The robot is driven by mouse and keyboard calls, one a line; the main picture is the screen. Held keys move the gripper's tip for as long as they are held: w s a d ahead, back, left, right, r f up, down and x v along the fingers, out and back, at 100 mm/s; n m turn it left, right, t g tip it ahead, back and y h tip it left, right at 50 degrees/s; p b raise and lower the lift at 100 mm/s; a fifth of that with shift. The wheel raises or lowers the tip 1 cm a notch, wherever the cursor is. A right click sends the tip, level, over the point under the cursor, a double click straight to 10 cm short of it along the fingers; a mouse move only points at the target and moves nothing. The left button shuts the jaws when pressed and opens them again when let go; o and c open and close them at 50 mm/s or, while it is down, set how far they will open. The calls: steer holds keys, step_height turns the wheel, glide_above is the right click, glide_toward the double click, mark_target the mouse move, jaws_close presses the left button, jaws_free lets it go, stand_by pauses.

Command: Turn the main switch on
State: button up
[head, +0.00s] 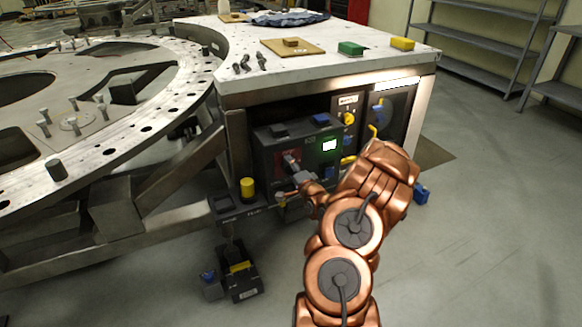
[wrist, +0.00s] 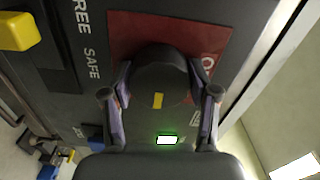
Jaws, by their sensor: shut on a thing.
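The main switch looks to be the dark round knob (wrist: 160,75) with a yellow mark, set on a red plate (wrist: 200,40) in the wrist view. My gripper (wrist: 160,88) has a finger on each side of the knob and is shut on it. The yellow mark lies toward the lower side of the knob in that view. In the head view my gripper (head: 293,172) reaches the red plate (head: 280,158) on the dark control box (head: 262,150) under the table. The knob itself is mostly hidden there by the gripper.
A small lit green-white display (head: 329,145) is right of the plate. A yellow button (head: 247,187) stands on a box at lower left. The white tabletop (head: 385,60) overhangs the panel, with blocks on it. The large metal ring (head: 130,130) fills the left.

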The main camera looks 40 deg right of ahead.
steer(key=shift+a, duration=0.1)
stand_by(0.3)
steer(key=o, duration=1.2)
steer(key=shift+c, duration=0.2)
steer(key=v, duration=1.2)
